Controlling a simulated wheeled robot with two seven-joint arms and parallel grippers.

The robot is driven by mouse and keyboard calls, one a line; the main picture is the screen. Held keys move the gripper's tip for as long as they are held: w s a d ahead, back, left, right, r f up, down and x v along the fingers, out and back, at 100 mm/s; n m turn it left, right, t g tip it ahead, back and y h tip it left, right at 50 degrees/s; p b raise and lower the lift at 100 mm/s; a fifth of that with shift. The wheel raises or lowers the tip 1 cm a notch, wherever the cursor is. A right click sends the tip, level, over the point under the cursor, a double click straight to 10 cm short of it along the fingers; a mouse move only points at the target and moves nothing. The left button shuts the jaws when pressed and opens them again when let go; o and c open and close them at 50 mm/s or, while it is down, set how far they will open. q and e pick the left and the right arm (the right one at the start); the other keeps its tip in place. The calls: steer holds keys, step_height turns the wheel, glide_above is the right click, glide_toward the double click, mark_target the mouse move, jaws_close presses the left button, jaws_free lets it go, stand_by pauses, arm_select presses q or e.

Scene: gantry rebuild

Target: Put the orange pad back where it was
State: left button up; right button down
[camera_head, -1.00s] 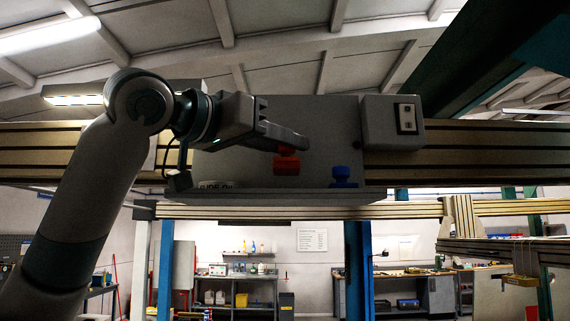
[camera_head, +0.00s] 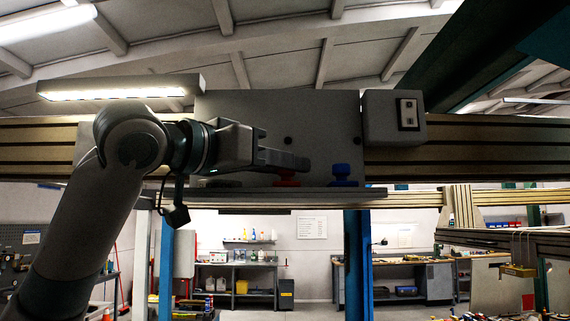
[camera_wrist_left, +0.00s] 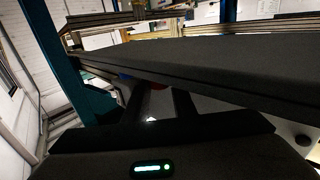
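The orange pad (camera_head: 287,182), red-orange in this light, is at the grey shelf (camera_head: 250,195) below the upright grey plate (camera_head: 320,115). My left gripper (camera_head: 297,165) is right over it, and the fingers hide its top. In the left wrist view a small red part of the pad (camera_wrist_left: 159,86) shows between the two fingers (camera_wrist_left: 162,98). The fingers stand apart around it; whether they press on it cannot be told. The pad looks level with the shelf, but its underside is not clear. My right gripper is not in view.
A blue pad (camera_head: 342,174) stands on the shelf just right of the orange one. A grey switch box (camera_head: 380,120) is at the plate's right edge. A long beam (camera_head: 480,150) runs behind. Workbenches (camera_head: 235,280) stand far back.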

arm_select(q)
steer(key=o, duration=0.3)
steer(key=shift+r, duration=0.1)
steer(key=shift+s+a+b, duration=0.25)
steer(key=shift+b, duration=0.05)
steer(key=b+v, duration=0.5)
steer(key=v, duration=0.6)
steer(key=shift+b, duration=0.3)
steer(key=shift+s+a, duration=0.1)
stand_by(0.5)
